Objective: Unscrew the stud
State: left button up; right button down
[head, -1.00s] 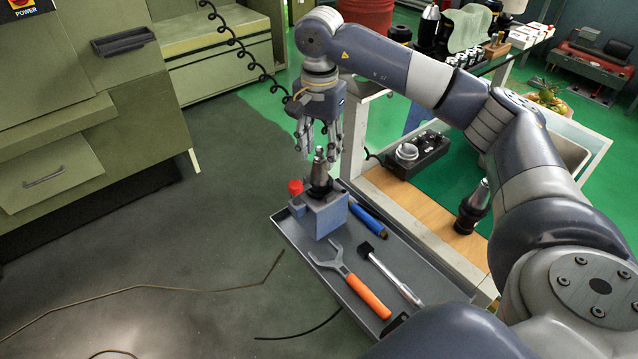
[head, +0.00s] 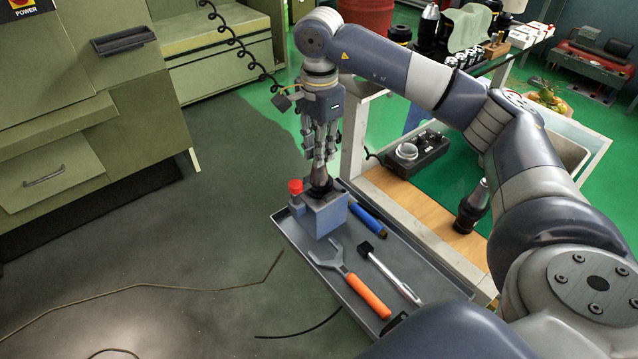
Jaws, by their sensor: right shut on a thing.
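A tool holder with a metal taper (head: 320,174) stands upright, dark collar down, in a blue-grey block (head: 326,217) on the tray. My right gripper (head: 319,157) comes straight down over the top of the taper. Its fingers are shut around the stud at the tip, and they hide the stud itself. My left gripper is not in view.
Another dark holder (head: 470,208) stands on the wooden bench edge at right. Open floor lies left.

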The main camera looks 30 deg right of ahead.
jog(key=n, duration=0.4)
jog(key=shift+n+b, duration=0.3)
jog(key=shift+n, duration=0.7)
jog(key=n, duration=0.3)
jog(key=shift+n+b, duration=0.3)
jog(key=shift+n, duration=1.2)
jog(key=shift+n, duration=1.2)
jog(key=n, duration=0.3)
jog(key=shift+n+b, duration=0.3)
